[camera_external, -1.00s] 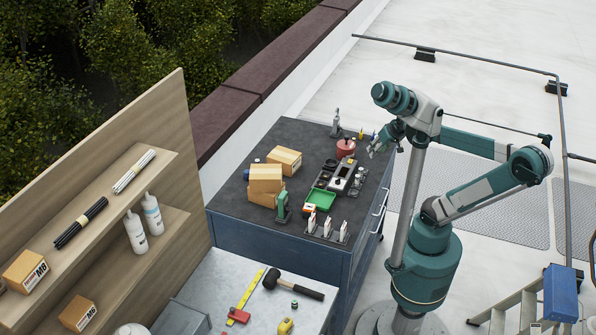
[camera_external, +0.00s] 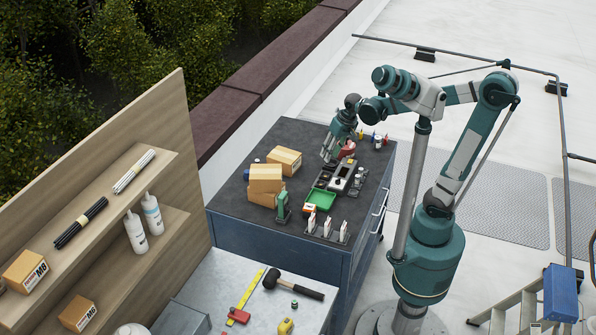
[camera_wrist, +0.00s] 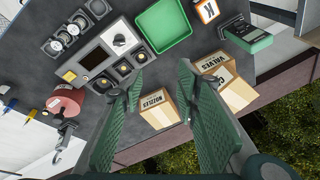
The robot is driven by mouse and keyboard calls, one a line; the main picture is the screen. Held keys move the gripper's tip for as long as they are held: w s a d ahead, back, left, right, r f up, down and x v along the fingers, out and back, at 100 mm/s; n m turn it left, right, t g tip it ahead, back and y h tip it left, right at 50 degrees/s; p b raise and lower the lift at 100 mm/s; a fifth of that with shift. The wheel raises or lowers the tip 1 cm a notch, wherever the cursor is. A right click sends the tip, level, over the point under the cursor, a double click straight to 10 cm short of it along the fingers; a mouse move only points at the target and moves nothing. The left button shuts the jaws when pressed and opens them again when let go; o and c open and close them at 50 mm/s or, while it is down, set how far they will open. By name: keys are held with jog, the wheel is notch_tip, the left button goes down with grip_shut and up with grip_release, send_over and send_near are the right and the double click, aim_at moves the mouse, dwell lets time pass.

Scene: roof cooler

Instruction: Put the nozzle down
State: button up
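My gripper (camera_external: 331,156) hangs over the dark cabinet top near its far side. In the wrist view its two green fingers (camera_wrist: 160,82) are spread apart, and I see nothing held between them. A small carton marked NOZZLES (camera_wrist: 157,108) shows through the gap, below the fingers. Small coloured pointed pieces, one blue (camera_wrist: 40,86) and one yellow (camera_wrist: 27,113), stand at the left of the wrist view; they may be nozzles. In the external view a blue one (camera_external: 373,134) stands near the far right corner. I cannot tell which piece is the task's nozzle.
A grey device with a dial (camera_wrist: 118,40) and round sockets lies near the green tray (camera_wrist: 165,22). Cartons (camera_external: 265,178) stand on the left. White-tipped pieces stand in a dark rack (camera_external: 327,232) at the front.

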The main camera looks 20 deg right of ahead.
jog(key=s+a+f+n+g+h+p, duration=0.1)
jog(key=s+a+f+g+p, duration=0.1)
jog(key=s+a, duration=0.65)
jog(key=s+a+f+n+g+p, duration=0.1)
jog(key=s+a+f+p, duration=0.15)
jog(key=a, duration=1.05)
jog(key=s+a+f+n+g+h+p, duration=0.1)
jog(key=s+a+f+g+p, duration=0.15)
jog(key=s+a, duration=0.65)
jog(key=n+h+p, duration=0.2)
jog(key=h+p, duration=0.1)
send_near(294, 301)
jog(key=f, duration=0.1)
jog(key=shift+s+d+f, duration=0.1)
jog(key=shift+f, duration=0.1)
jog(key=shift+x, duration=1.3)
jog(key=shift+p+x, duration=0.4)
jog(key=shift+x, duration=2.15)
